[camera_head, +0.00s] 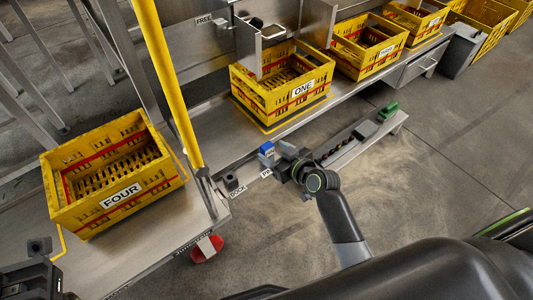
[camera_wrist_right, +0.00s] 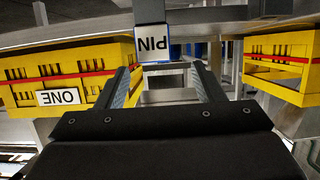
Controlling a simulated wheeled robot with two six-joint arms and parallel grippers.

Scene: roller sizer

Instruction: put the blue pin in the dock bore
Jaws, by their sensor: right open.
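The blue pin (camera_head: 266,147) shows as a small block with a blue top and a grey lower part, near the front edge of the bench. In the right wrist view it shows upside down, with a white PIN label (camera_wrist_right: 154,49). My right gripper (camera_head: 284,157) is just right of it in the head view. Its two fingers are apart, and the pin appears beyond and between their tips, not held. The dock (camera_head: 231,182) is a small dark block left of the pin, by the DOCK label; its bore is too small to make out. My left gripper (camera_head: 35,283) is dark and partly cut off at bottom left.
Yellow crates stand along the bench: FOUR (camera_head: 95,222) at left, ONE (camera_head: 270,105) behind the pin, others farther right. A yellow post (camera_head: 168,85) rises left of the dock. Dark and green items (camera_head: 388,111) lie on the ledge at right. A red-and-white item (camera_head: 207,249) is below the bench edge.

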